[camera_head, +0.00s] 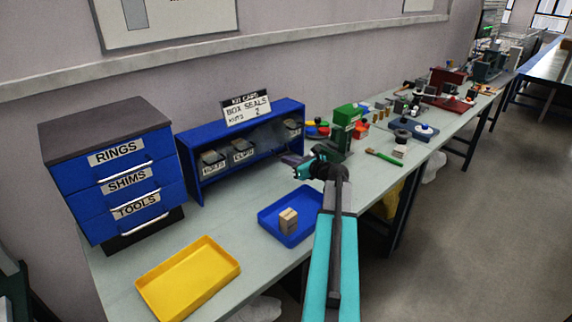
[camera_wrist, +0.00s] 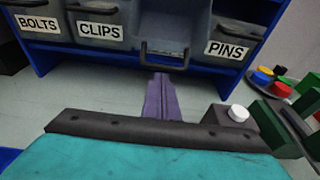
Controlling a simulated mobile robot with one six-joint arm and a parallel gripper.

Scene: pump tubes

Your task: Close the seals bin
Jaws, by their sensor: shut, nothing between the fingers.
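The blue bin rack (camera_head: 187,160) stands against the wall on the bench. In the wrist view, a grey bin (camera_wrist: 165,25) with a dark handle sits between the CLIPS bin (camera_wrist: 99,25) and the PINS bin (camera_wrist: 233,40). I take it to be the seals bin, but no label on it is readable. Its handle hangs lower than the neighbours' labels, and how far it is out is unclear. My gripper (camera_head: 287,159) is shut and empty in front of the rack. In the wrist view its fingertips (camera_wrist: 160,78) are just below that handle; contact cannot be told.
The BOLTS bin (camera_wrist: 38,23) is at the left. A kit card (camera_head: 246,108) stands on the rack. A blue tray (camera_head: 308,238) with a tan block (camera_head: 288,220) and an empty yellow tray (camera_head: 190,280) lie in front. A green device (camera_head: 343,128) is close at the right.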

